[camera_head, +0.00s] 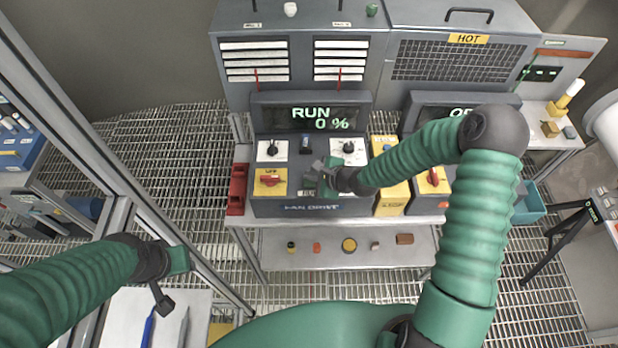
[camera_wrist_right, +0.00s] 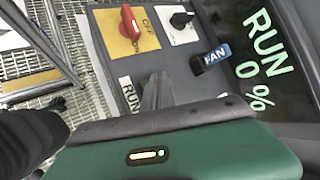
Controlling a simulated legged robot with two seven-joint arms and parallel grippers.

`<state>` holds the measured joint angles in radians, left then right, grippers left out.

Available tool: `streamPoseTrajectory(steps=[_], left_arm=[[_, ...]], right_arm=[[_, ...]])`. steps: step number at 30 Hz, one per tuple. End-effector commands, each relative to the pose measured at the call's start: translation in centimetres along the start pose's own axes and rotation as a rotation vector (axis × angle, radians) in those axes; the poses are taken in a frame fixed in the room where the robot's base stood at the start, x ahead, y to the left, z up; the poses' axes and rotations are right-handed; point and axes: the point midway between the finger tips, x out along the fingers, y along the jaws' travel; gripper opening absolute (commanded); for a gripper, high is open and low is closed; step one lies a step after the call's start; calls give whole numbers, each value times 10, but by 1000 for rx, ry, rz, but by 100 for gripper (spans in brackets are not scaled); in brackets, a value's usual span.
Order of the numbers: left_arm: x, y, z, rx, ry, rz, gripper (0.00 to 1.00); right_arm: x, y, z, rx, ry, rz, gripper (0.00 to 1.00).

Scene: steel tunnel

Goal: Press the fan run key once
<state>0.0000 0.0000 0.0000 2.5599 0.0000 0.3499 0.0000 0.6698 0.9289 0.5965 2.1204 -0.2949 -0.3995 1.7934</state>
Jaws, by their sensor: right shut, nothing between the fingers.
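The fan drive box (camera_head: 312,208) stands on the bench in the middle of the head view. Its display (camera_head: 320,118) reads RUN and 0 %. A key plate marked RUN (camera_head: 307,191) is on its lower front; it also shows in the right wrist view (camera_wrist_right: 131,96). My right gripper (camera_head: 316,170) is shut and empty, just over the box front beside the RUN key. Its fingers show close to the key in the right wrist view; I cannot tell whether they touch it. My left gripper (camera_head: 164,299) hangs at lower left, away from the box.
A red rotary switch (camera_head: 267,180) on a yellow plate and white dial plates (camera_head: 348,150) flank the key. A blue FAN tag (camera_wrist_right: 211,58) is near the display. A second box with a display (camera_head: 462,115) stands to the right, partly behind my right arm.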

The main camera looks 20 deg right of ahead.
Motion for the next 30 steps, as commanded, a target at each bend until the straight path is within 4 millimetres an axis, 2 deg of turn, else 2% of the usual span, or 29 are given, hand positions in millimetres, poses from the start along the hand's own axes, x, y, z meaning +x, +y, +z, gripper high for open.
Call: streamPoseTrajectory(steps=[9, 24, 30], left_arm=[[-2, 0, 0, 0, 0, 0, 36], [-46, 0, -11, 0, 0, 0, 36], [-45, 0, -11, 0, 0, 0, 36]], right_arm=[[-1, -1, 1, -1, -1, 0, 0], [-35, -26, 26, 0, -1, 0, 0], [-34, -25, 25, 0, -1, 0, 0]])
